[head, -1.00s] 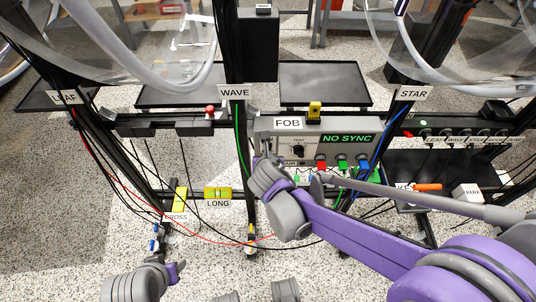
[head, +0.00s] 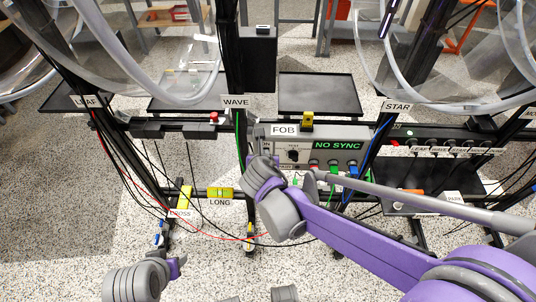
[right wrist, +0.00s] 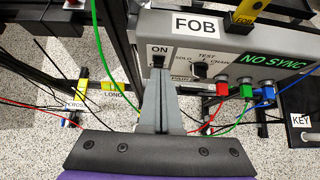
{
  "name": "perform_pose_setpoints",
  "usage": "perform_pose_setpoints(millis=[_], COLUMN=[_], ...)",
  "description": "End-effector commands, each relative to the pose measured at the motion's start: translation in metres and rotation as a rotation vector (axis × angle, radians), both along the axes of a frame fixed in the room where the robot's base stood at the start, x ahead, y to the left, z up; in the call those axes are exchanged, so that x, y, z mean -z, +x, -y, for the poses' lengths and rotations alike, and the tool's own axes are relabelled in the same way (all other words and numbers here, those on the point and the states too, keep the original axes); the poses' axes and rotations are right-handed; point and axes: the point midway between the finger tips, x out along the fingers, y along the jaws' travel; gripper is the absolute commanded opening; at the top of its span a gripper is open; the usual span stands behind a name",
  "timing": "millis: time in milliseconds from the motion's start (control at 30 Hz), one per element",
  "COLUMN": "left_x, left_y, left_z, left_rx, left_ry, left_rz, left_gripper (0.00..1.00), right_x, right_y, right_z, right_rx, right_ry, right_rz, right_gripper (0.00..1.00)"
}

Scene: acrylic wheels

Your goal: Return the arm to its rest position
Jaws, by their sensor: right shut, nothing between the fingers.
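My right arm (head: 345,232) reaches in from the lower right of the head view. Its gripper is mostly hidden behind the grey wrist there. In the right wrist view the right gripper (right wrist: 160,85) is shut and empty.
The FOB box reads NO SYNC (head: 337,145), with red, green and blue plugs below. Black posts, hanging cables and large clear wheels surround the arm. A yellow LONG block (head: 219,193) sits on the lower rail. Speckled floor (head: 60,215) is open at the left.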

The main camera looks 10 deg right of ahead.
Motion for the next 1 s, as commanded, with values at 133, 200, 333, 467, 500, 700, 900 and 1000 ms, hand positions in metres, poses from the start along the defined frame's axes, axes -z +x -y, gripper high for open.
perform_pose_setpoints(millis=[133,200,333,467,500,700,900,1000], left_x=[-0.001,-0.001,-0.001,-0.001,-0.001,-0.009,-0.037,-0.051], left_y=[0.0,0.0,0.0,0.0,0.0,0.001,0.003,0.005], left_z=[0.0,0.0,0.0,0.0,0.0,0.0,0.0,0.0], left_rx=[0.0,0.0,0.0,0.0,0.0,0.0,0.0,0.0], left_ry=[0.0,0.0,0.0,0.0,0.0,0.0,0.0,0.0], left_rz=[0.0,0.0,0.0,0.0,0.0,0.003,0.011,0.016], left_gripper=[0.5,0.5,0.5,0.5,0.5,0.5,0.5,0.5], right_x=[-0.001,-0.001,0.0,0.0,0.0,-0.012,-0.042,-0.055], right_y=[-0.001,-0.001,-0.001,-0.001,-0.001,-0.014,-0.066,-0.098], right_z=[-0.001,-0.001,-0.001,-0.001,-0.001,0.012,0.048,0.062], right_rx=[0.001,0.001,0.001,0.001,0.001,0.117,0.584,0.87], right_ry=[0.0,0.001,0.001,0.001,0.001,0.121,0.574,0.828], right_rz=[-0.001,-0.002,-0.002,-0.002,-0.002,0.003,0.028,0.049], right_gripper=[0.0,0.0,0.0,0.0,0.0,0.0,0.0,0.0])
